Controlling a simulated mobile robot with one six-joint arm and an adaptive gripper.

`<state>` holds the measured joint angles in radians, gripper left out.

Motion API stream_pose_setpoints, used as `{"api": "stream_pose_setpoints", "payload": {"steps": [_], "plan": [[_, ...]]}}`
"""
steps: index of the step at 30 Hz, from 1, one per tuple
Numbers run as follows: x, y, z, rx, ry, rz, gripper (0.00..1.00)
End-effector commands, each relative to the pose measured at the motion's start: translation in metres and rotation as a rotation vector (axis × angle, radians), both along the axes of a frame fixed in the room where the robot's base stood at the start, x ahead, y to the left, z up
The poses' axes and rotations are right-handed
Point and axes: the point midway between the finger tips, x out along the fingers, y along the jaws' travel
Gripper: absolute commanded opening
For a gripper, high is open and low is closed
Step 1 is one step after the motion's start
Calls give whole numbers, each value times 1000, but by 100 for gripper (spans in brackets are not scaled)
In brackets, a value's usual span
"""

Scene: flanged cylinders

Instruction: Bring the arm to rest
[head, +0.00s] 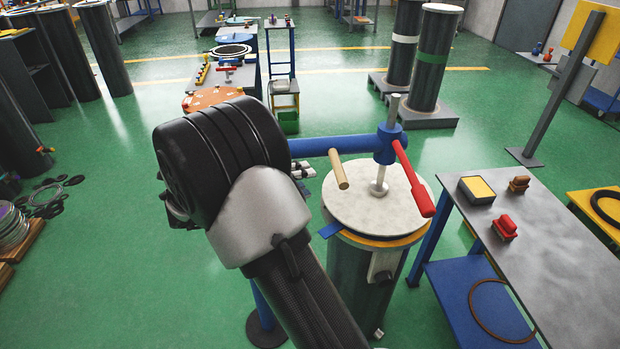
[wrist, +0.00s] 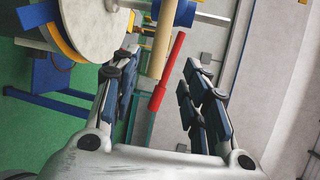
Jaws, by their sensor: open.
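My arm (head: 265,225) is raised in the foreground of the head view, its dark rounded joint left of a flanged cylinder. My gripper (wrist: 160,60) is open in the wrist view, with nothing held between its fingers. In the head view the arm mostly hides it. The cylinder (head: 362,273) stands upright with a pale round lid (head: 345,208) on top. A blue swing arm (head: 325,146) with a wooden handle (head: 338,169) and a red lever (head: 412,178) sits over the lid. Both handles appear beyond the fingers in the wrist view; I cannot tell the gap.
A grey-topped table (head: 545,255) at right carries a yellow-topped block (head: 477,190) and a red clamp-like piece (head: 505,228). Two tall dark cylinders (head: 432,65) stand on pallets behind. Low benches (head: 235,85) stand at back left. Green floor (head: 130,200) is open at left.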

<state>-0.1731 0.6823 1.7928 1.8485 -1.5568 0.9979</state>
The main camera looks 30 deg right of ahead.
Motion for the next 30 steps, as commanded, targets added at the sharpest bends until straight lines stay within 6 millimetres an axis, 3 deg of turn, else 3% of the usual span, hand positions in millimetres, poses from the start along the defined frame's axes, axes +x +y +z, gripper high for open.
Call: {"api": "stream_pose_setpoints", "payload": {"steps": [15,19,23,25,27,30], "plan": [[0,1,0,1,0,1,41],[15,-2,11,28,-11,86,41],[58,2,45,84,-11,361,41],[84,16,72,98,12,573,41],[102,39,99,92,62,798,41],[108,81,132,43,172,1108,41]]}}
